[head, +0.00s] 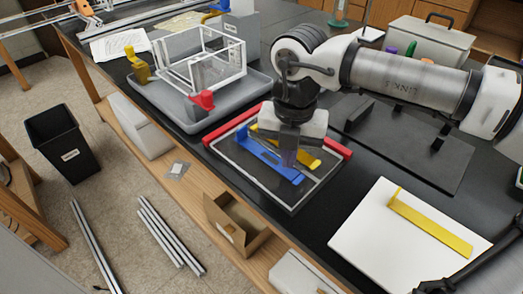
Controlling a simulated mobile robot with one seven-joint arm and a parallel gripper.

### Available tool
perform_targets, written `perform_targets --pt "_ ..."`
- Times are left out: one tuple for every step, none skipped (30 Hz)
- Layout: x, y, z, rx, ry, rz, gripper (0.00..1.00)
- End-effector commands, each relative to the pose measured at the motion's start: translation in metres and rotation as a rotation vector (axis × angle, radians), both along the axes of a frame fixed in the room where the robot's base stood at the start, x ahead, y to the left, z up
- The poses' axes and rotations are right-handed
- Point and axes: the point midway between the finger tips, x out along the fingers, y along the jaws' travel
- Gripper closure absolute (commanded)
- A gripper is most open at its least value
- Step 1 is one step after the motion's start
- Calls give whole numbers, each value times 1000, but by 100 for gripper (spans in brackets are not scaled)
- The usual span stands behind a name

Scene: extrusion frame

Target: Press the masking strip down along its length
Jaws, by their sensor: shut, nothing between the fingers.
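A blue strip-like piece (262,156) lies slantwise on a dark panel (238,160) with a light outline, near the bench's front edge. A yellow piece (308,160) lies beside it, partly hidden by my gripper. Another yellow strip (432,222) with a raised end lies on a white board (365,235) at the right. I cannot tell for sure which is the masking strip. My gripper (289,160) points down over the dark panel, shut and empty, at the blue and yellow pieces. Whether its tips touch either one cannot be told.
A grey tray (180,122) holding a clear box frame (200,60) and clamps stands behind left. A dark plate (410,150) lies under my arm. An open cardboard box (235,225) sits below the bench's front edge.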

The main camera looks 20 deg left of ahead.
Motion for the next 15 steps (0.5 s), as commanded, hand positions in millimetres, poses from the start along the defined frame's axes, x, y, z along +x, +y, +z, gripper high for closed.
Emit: perform_targets --pt "0 0 0 0 0 0 100" --pt "0 0 0 0 0 0 100" --pt "0 0 0 0 0 0 100" --pt "0 0 0 0 0 1 100" --pt "0 0 0 0 0 1 100" --pt "0 0 0 0 0 1 100" --pt "0 0 0 0 0 1 100" --pt "0 0 -1 0 0 0 100" --pt "0 0 -1 0 0 0 100" --pt "0 0 -2 0 0 0 100" --pt "0 0 -2 0 0 0 100" --pt "0 0 -3 0 0 0 100" --pt "0 0 -4 0 0 0 100" --pt "0 0 -4 0 0 0 100" --pt "0 0 -5 0 0 0 100"
